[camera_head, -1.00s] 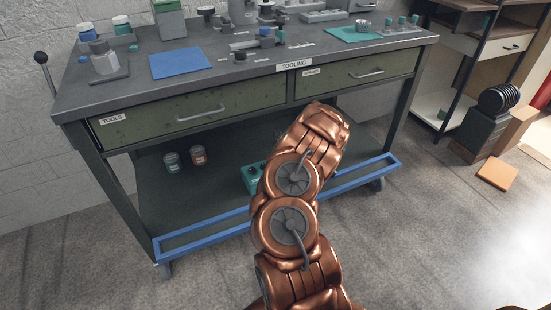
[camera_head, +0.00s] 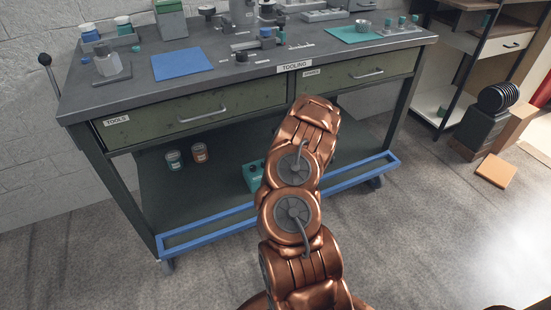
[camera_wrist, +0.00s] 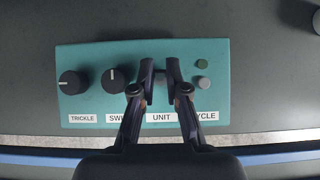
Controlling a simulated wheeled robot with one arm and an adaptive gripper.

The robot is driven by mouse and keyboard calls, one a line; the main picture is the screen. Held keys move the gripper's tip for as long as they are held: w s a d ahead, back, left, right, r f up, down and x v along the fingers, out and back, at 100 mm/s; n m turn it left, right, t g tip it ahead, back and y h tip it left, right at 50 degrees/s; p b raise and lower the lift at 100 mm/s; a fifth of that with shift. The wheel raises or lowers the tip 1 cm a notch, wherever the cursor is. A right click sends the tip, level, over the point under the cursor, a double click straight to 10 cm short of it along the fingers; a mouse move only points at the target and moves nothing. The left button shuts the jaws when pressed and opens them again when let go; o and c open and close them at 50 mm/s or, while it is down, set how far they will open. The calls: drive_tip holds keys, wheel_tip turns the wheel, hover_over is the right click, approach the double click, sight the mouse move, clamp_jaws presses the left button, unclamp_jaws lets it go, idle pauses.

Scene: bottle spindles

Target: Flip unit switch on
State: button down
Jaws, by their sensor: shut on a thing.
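A teal control box (camera_wrist: 85,105) fills the middle of the wrist view, with labels TRICKLE, a partly covered one starting SW, UNIT and CYCLE along its front. My gripper (camera_wrist: 161,77) reaches over the box above the UNIT label (camera_wrist: 160,117). Its two dark fingers are close together, shut on the unit switch, which is mostly hidden between the fingertips. The switch's position cannot be told. In the head view the same box (camera_head: 252,176) sits on the bench's lower shelf, partly behind my copper arm, and my gripper is hidden there.
Two black knobs (camera_wrist: 72,83) (camera_wrist: 114,80) stand left of my fingers, and two small round buttons (camera_wrist: 203,82) right of them. A blue rail (camera_head: 205,230) runs along the shelf front. The bench top (camera_head: 130,95) overhangs the shelf. Two jars (camera_head: 174,159) stand left on the shelf.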

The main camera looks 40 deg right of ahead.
drive_tip(key=c, duration=1.2)
unclamp_jaws()
drive_tip(key=shift+s+r, duration=0.1)
